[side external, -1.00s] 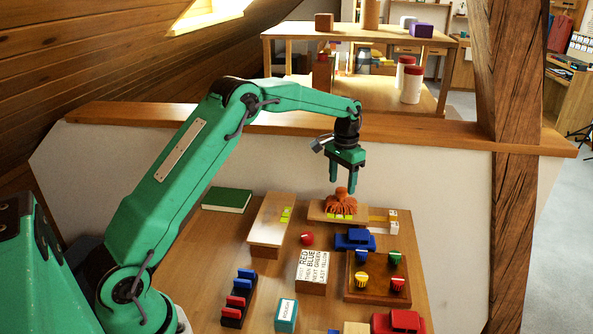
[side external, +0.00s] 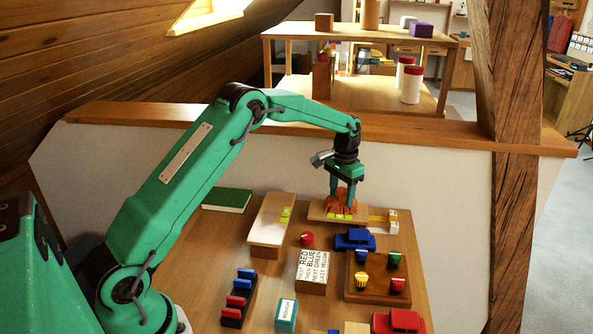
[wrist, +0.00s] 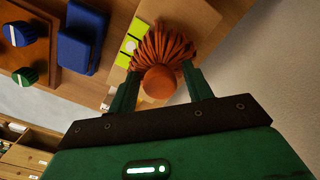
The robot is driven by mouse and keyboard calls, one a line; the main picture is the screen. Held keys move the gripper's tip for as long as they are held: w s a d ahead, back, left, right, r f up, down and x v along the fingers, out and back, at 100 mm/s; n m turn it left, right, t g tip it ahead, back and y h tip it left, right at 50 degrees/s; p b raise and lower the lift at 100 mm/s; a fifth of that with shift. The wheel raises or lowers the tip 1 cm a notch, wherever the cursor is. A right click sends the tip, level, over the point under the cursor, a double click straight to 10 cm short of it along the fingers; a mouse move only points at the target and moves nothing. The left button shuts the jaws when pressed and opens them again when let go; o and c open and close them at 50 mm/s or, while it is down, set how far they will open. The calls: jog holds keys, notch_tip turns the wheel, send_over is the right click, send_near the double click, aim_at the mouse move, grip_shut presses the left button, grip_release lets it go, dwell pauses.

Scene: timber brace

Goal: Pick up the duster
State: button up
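The duster (side external: 341,207) is a rust-orange bundle of strands with a round knob on top. It sits on a pale wooden block (side external: 316,213) at the back of the table, behind a row of yellow-green squares. My gripper (side external: 342,200) points down over it, with one finger on each side. In the wrist view the duster (wrist: 165,45) fans out beyond its knob. The fingers of my gripper (wrist: 161,72) stand apart on either side of the knob, with small gaps visible. The fingertips partly hide the duster in the side view.
A low white wall (side external: 420,180) stands behind.

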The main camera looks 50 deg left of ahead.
aim_at(343, 191)
jog(key=c, duration=0.8)
jog(key=shift+r, duration=0.2)
jog(key=shift+r, duration=0.6)
jog(key=r, duration=0.3)
jog(key=shift+s+d, duration=0.1)
jog(key=shift+d, duration=0.25)
jog(key=s+d+r, duration=0.1)
jog(key=d+r, duration=0.1)
jog(key=d, duration=0.1)
jog(key=s+d+r, duration=0.1)
jog(key=d+r, duration=0.1)
jog(key=d, duration=0.1)
jog(key=s+d+r, duration=0.2)
jog(key=d, duration=0.2)
jog(key=shift+d+r, duration=0.1)
jog(key=shift+r, duration=0.15)
